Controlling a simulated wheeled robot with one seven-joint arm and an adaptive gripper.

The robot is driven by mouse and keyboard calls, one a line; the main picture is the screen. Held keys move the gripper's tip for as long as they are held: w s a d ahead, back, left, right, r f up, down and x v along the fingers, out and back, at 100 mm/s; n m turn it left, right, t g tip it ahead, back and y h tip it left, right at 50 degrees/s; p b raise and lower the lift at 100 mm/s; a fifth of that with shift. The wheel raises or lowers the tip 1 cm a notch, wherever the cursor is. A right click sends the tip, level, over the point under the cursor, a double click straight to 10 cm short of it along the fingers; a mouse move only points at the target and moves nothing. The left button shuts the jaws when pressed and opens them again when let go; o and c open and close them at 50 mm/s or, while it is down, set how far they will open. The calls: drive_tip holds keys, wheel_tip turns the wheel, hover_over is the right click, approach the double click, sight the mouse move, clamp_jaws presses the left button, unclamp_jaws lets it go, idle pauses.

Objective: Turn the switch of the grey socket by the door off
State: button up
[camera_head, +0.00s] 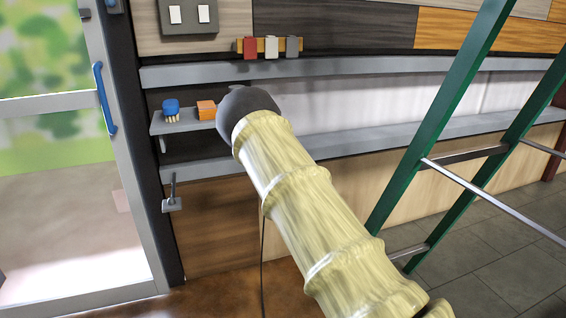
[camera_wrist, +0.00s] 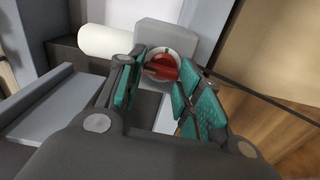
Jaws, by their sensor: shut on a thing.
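The grey socket (camera_wrist: 172,34) shows in the wrist view as a box at the top centre. On its face is a round switch with a red knob (camera_wrist: 162,66) inside a pale rim. My gripper (camera_wrist: 162,70) has its two teal-padded fingers on either side of the red knob, closed on it. The knob's grip bar lies roughly across the picture, slightly tilted; part of it is hidden by the fingers. In the head view my arm hides the socket and the fingertips.
A white cylinder (camera_wrist: 105,42) juts out left of the socket. A black cable (camera_wrist: 255,92) runs off right. In the head view stand a glass door with a blue handle (camera_head: 104,97), a small shelf with a blue brush (camera_head: 171,106) and orange box (camera_head: 206,110), and a green ladder (camera_head: 440,115).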

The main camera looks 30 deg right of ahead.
drive_tip(key=shift+f+n, duration=0.1)
drive_tip(key=shift+n, duration=0.3)
drive_tip(key=o, duration=1)
drive_tip(key=shift+s, duration=0.15)
drive_tip(key=v, duration=1.1)
drive_tip(key=shift+s, duration=0.4)
drive_tip(key=shift+f, duration=0.1)
